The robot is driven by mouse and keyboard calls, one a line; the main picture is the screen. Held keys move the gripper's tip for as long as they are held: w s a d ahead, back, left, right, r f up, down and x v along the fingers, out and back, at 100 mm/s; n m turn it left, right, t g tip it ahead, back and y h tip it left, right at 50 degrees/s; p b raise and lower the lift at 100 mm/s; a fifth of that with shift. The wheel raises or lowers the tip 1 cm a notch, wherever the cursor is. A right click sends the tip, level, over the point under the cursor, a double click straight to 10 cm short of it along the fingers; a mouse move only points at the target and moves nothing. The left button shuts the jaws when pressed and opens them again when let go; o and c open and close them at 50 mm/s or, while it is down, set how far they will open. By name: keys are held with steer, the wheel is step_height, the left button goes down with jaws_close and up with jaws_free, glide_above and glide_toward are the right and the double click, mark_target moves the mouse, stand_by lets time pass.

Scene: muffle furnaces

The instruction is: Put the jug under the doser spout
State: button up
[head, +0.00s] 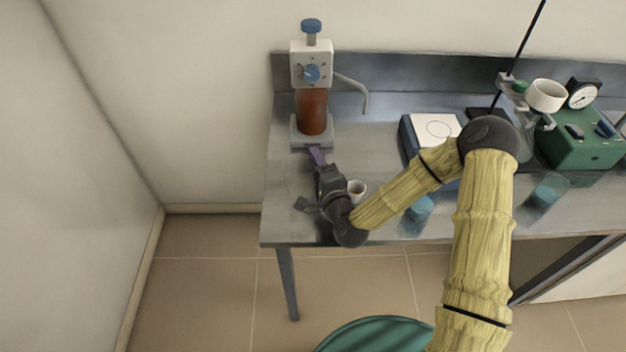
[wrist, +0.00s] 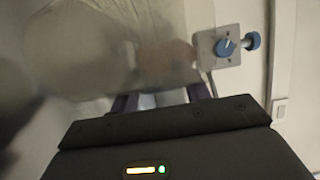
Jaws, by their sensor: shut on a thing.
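The doser (head: 312,105) stands at the bench's back left, a brown bottle under a white head with a blue knob. Its grey spout (head: 362,90) bends down on the right. My gripper (head: 317,156) is low in front of the doser, with purple fingers towards its base. In the wrist view a pale translucent shape, seemingly the jug (wrist: 85,50), fills the upper left beyond the shut fingers. The doser head (wrist: 226,46) shows to its right. The jug cannot be made out clearly in the head view, so its gap to the spout cannot be told.
A blue-sided device with a white top (head: 432,128), blue-tinted glassware (head: 419,209) and a green balance-like device (head: 580,148) are to the right. The bench's left and front edges are near my gripper.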

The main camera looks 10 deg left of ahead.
steer(key=shift+f, duration=0.55)
steer(key=shift+f, duration=0.1)
steer(key=shift+f, duration=1.75)
steer(key=shift+f, duration=0.2)
steer(key=o, duration=1)
steer(key=shift+r, duration=0.2)
